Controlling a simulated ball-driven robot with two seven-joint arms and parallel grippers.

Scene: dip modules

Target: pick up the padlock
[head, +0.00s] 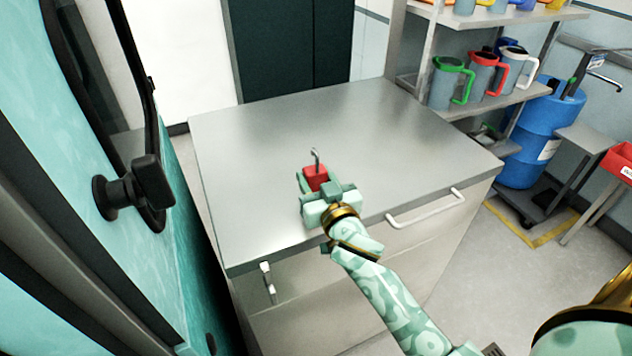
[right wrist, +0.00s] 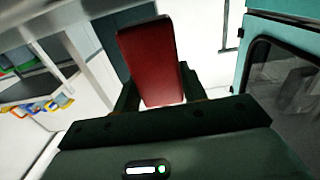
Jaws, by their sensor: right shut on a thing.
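A red padlock (head: 316,176) with a grey metal shackle pointing up shows in the head view, over the front part of the grey cabinet top (head: 270,130). My right gripper (head: 317,182) is shut on the padlock's red body, with a finger on each side. In the right wrist view the red body of the padlock (right wrist: 152,62) stands up between the dark fingers (right wrist: 158,98), and its shackle is not seen there. I cannot tell whether the padlock touches the cabinet top. My left gripper is not in view.
The rest of the cabinet top is bare. A white handle (head: 425,208) sits on the cabinet's front. A teal machine with a black knob (head: 135,188) stands close on the left. Shelves with several coloured-handle jugs (head: 480,74) and a blue drum (head: 540,135) stand at the right.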

